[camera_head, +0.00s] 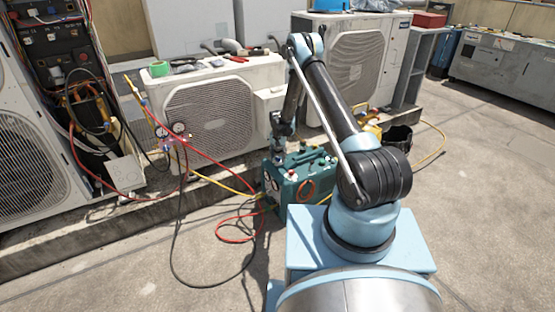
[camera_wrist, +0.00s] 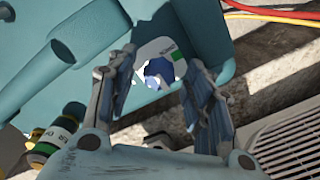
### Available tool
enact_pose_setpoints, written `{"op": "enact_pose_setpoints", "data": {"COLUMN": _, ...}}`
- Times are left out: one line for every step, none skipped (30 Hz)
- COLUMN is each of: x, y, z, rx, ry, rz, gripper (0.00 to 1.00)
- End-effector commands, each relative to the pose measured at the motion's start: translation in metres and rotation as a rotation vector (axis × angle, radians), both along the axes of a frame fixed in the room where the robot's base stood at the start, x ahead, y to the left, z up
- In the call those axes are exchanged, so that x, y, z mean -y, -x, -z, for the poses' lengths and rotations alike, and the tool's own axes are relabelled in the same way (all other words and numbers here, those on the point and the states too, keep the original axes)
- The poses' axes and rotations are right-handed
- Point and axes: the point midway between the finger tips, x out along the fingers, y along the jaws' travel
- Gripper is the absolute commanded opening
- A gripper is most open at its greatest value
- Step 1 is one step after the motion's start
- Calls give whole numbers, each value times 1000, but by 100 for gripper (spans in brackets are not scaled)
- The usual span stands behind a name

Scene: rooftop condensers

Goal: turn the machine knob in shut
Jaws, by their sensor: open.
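The teal machine (camera_head: 313,182) stands on the rooftop floor, with a carry handle and small knobs on top. In the wrist view its teal casing (camera_wrist: 90,35) fills the upper left. A blue knob (camera_wrist: 157,72) sits there in a pale recess beside a green-marked label, too small to read. My gripper (camera_wrist: 160,68) is open, with one finger on each side of the blue knob in the picture. I cannot tell whether the fingers touch it. In the head view my gripper (camera_head: 279,150) is at the machine's left end; the blue knob cannot be made out there.
A gauge set (camera_head: 171,131) with red, yellow and black hoses hangs left of the machine. Hoses lie on the floor near it. Condenser units (camera_head: 215,105) stand behind on a concrete ledge. A black bucket (camera_head: 397,139) stands to the right. The floor at right is clear.

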Motion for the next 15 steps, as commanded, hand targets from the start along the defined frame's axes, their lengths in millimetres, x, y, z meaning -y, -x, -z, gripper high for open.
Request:
{"op": "enact_pose_setpoints", "data": {"x": 0, "y": 0, "z": -4, "rx": 0, "ry": 0, "rz": 0, "gripper": 47}}
{"op": "enact_pose_setpoints", "data": {"x": 0, "y": 0, "z": -7, "rx": 0, "ry": 0, "rz": 0, "gripper": 47}}
{"op": "enact_pose_setpoints", "data": {"x": 0, "y": 0, "z": -11, "rx": 0, "ry": 0, "rz": 0, "gripper": 47}}
{"op": "enact_pose_setpoints", "data": {"x": 0, "y": 0, "z": -15, "rx": 0, "ry": 0, "rz": 0, "gripper": 47}}
{"op": "enact_pose_setpoints", "data": {"x": 0, "y": 0, "z": -19, "rx": 0, "ry": 0, "rz": 0, "gripper": 47}}
{"op": "enact_pose_setpoints", "data": {"x": 0, "y": 1, "z": -25, "rx": 0, "ry": 0, "rz": 0, "gripper": 47}}
{"op": "enact_pose_setpoints", "data": {"x": 0, "y": 1, "z": -30, "rx": 0, "ry": 0, "rz": 0, "gripper": 47}}
{"op": "enact_pose_setpoints", "data": {"x": 0, "y": 1, "z": -35, "rx": 0, "ry": 0, "rz": 0, "gripper": 47}}
{"op": "enact_pose_setpoints", "data": {"x": 0, "y": 1, "z": -42, "rx": 0, "ry": 0, "rz": 0, "gripper": 47}}
{"op": "enact_pose_setpoints", "data": {"x": 0, "y": 1, "z": -47, "rx": 0, "ry": 0, "rz": 0, "gripper": 47}}
{"op": "enact_pose_setpoints", "data": {"x": 0, "y": 1, "z": -51, "rx": 0, "ry": 0, "rz": 0, "gripper": 47}}
{"op": "enact_pose_setpoints", "data": {"x": 0, "y": 1, "z": -58, "rx": -1, "ry": 0, "rz": 0, "gripper": 47}}
{"op": "enact_pose_setpoints", "data": {"x": 0, "y": 1, "z": -63, "rx": -1, "ry": 0, "rz": 0, "gripper": 47}}
{"op": "enact_pose_setpoints", "data": {"x": 0, "y": 1, "z": -68, "rx": -1, "ry": 0, "rz": 0, "gripper": 47}}
{"op": "enact_pose_setpoints", "data": {"x": 0, "y": 1, "z": -74, "rx": -1, "ry": 0, "rz": 0, "gripper": 47}}
